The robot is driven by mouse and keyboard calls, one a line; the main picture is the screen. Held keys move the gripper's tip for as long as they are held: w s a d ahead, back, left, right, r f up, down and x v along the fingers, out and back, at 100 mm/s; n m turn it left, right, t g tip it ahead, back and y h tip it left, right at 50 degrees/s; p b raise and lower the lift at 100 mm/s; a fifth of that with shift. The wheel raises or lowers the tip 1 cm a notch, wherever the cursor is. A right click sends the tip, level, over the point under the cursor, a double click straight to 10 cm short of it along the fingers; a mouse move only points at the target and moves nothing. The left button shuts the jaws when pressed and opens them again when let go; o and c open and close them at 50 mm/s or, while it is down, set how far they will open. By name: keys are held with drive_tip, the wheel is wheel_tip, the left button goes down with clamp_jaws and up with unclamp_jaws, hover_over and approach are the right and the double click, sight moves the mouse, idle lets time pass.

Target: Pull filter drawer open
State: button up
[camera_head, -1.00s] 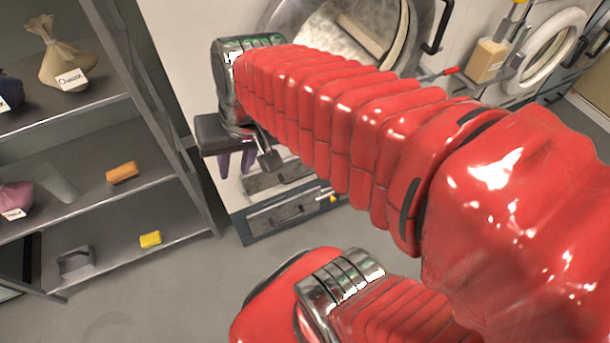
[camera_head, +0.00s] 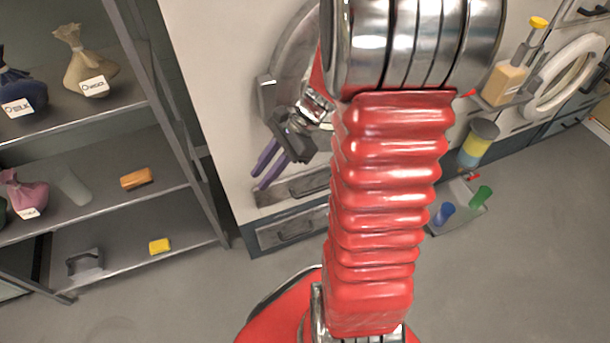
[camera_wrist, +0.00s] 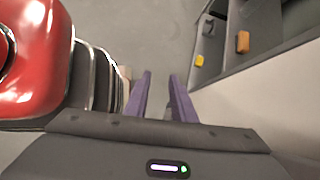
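A low drawer front with a dark recessed handle (camera_head: 294,231) sits at the foot of the white machine in the head view, left of my arm. A grey slotted panel (camera_head: 292,188) lies just above it. Which of the two is the filter drawer I cannot tell. Both look closed, and my arm hides their right ends. My gripper (camera_head: 262,179) hangs in front of the machine with its purple fingers pointing down and left, apart and empty. In the wrist view the fingers (camera_wrist: 160,76) also stand apart with floor between them. No drawer handle shows there.
A grey shelf rack (camera_head: 200,170) with tied bags, an orange block (camera_head: 136,178) and a yellow block (camera_head: 159,246) stands at left. A soap bottle (camera_head: 503,85) and a low tray with blue and green items (camera_head: 463,208) are at right. The floor in front is clear.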

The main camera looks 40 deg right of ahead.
drive_tip(key=w+d+f+m+t+y, duration=0.2)
drive_tip(key=d+f+m+t, duration=0.6)
drive_tip(key=d+f+m, duration=0.8)
drive_tip(key=s+d+f+m+t+h, duration=0.35)
drive_tip(key=d+f+m, duration=0.25)
drive_tip(key=f+m, duration=0.35)
drive_tip(key=m+t+h, duration=0.3)
drive_tip(key=m+h, duration=0.2)
drive_tip(key=m, duration=0.4)
approach(317, 190)
drive_tip(key=s+d, duration=0.2)
drive_tip(key=s, duration=0.1)
drive_tip(key=shift+s+a+r+n+g+y, duration=0.1)
drive_tip(key=shift+s+a+n+g+y, duration=0.05)
drive_tip(key=shift+a+n+g+y, duration=0.1)
drive_tip(key=shift+x, duration=6.95)
drive_tip(key=shift+a, duration=0.1)
